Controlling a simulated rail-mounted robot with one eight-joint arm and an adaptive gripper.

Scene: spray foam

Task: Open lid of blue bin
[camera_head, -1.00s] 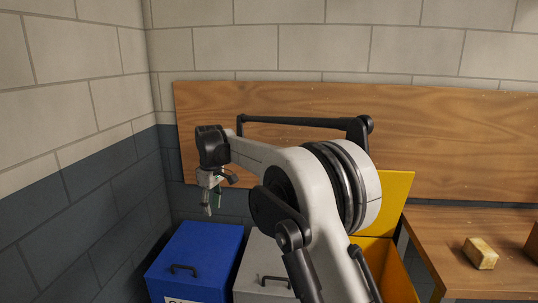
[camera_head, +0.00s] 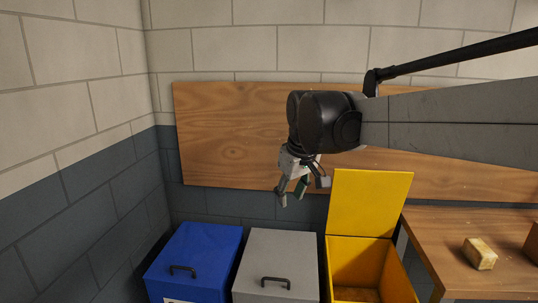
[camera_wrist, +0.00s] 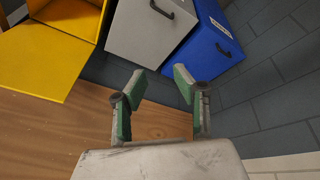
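The blue bin (camera_head: 196,258) stands at the left in the head view, by the wall corner. Its lid is closed and has a dark handle (camera_head: 183,270) near the front. In the wrist view the blue bin (camera_wrist: 208,45) is at upper right, with its handle (camera_wrist: 223,27) and a white label. My gripper (camera_head: 290,197) is in the air above and behind the grey bin, right of the blue bin and apart from it. In the wrist view my gripper (camera_wrist: 160,85) has its two green-padded fingers spread with nothing between them.
A grey bin (camera_head: 277,252) with a closed lid stands between the blue bin and a yellow bin (camera_head: 372,262), whose lid (camera_head: 368,203) is up. A wooden table (camera_head: 480,229) with a yellowish block (camera_head: 480,253) is at right. A wooden board (camera_head: 230,135) covers part of the back wall.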

